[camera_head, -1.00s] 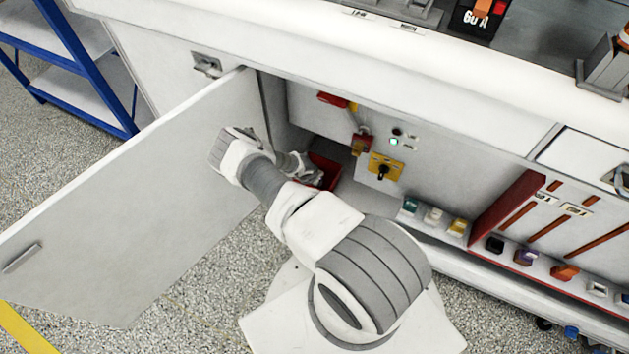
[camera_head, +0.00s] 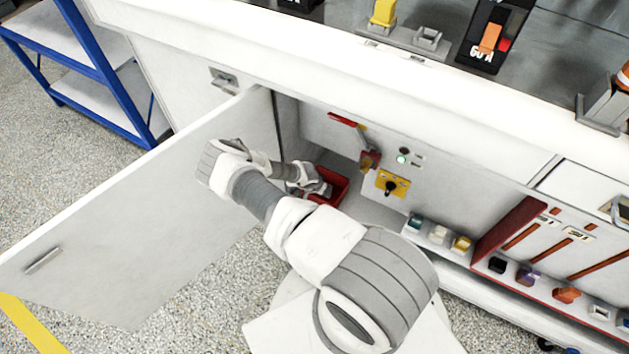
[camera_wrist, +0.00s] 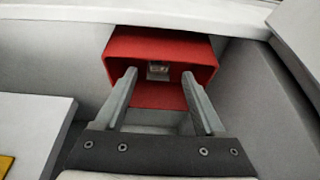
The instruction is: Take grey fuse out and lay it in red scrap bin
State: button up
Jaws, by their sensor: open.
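The red scrap bin (camera_head: 340,184) stands inside the open cabinet at its left end. It fills the upper middle of the wrist view (camera_wrist: 200,48). A small pale grey block, which looks like the grey fuse (camera_wrist: 158,70), lies in the bin. My gripper (camera_wrist: 159,75) is open, its two fingers apart at the bin's mouth with the block showing between and beyond them. I cannot tell if they touch the bin's walls. In the head view my gripper (camera_head: 322,188) is at the bin and partly covers it; the block cannot be made out there.
The open cabinet door (camera_head: 140,215) stands left of my arm. A yellow plate with a black knob (camera_head: 391,184) and a red handle (camera_head: 343,119) are on the panel to the right. A ledge with coloured blocks (camera_head: 439,235) runs further right.

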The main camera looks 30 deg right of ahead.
jog(key=p+v, duration=0.3)
jog(key=v, duration=0.8)
dwell(0.4)
